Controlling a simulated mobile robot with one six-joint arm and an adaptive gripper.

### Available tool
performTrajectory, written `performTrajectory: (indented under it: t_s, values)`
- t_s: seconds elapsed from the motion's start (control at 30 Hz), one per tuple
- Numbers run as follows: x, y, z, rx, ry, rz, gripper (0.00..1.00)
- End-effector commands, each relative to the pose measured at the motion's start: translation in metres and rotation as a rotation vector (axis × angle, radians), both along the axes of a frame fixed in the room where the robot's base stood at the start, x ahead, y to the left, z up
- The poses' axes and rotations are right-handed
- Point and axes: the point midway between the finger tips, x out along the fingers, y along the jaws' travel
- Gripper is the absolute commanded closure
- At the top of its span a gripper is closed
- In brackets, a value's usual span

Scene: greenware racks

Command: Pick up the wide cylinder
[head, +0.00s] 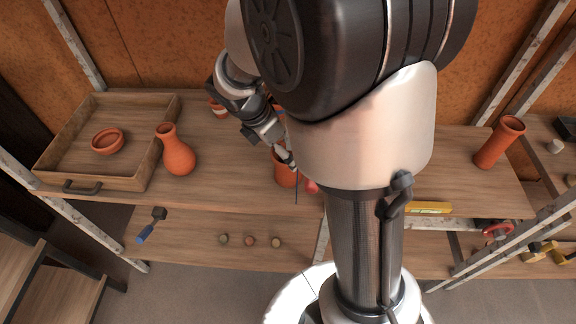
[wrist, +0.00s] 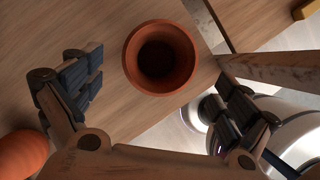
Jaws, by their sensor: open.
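The wide cylinder (head: 283,177) is an orange-brown clay pot standing upright on the upper wooden shelf. My gripper (head: 288,162) is over it and hides part of it. In the wrist view the cylinder (wrist: 133,62) shows from above as a round open mouth with a dark inside. My gripper (wrist: 160,84) is open there, with one finger to the left and one to the right of the pot, apart from it. Nothing is between the fingers in grip.
A vase (head: 177,155) and a wooden tray (head: 60,184) holding a bowl (head: 107,141) stand to the left. A tall narrow cylinder (head: 498,143) stands at the right. A level (head: 428,208) lies near the shelf's front edge. Another bowl (head: 217,108) is behind.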

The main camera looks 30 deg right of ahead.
Motion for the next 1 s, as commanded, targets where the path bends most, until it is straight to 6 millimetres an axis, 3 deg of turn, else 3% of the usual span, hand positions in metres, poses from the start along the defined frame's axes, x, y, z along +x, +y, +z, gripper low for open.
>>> performTrajectory:
  t_s: [0.17, 0.5, 0.73, 1.0]
  values:
    - [0.001, -0.007, -0.003, 0.000, 0.000, 0.000, 0.04]
    - [0.003, -0.023, -0.046, 0.000, 0.002, -0.001, 0.04]
    - [0.004, -0.024, -0.046, 0.000, -0.001, 0.000, 0.04]
    - [0.004, -0.024, -0.046, 0.000, 0.000, 0.000, 0.20]
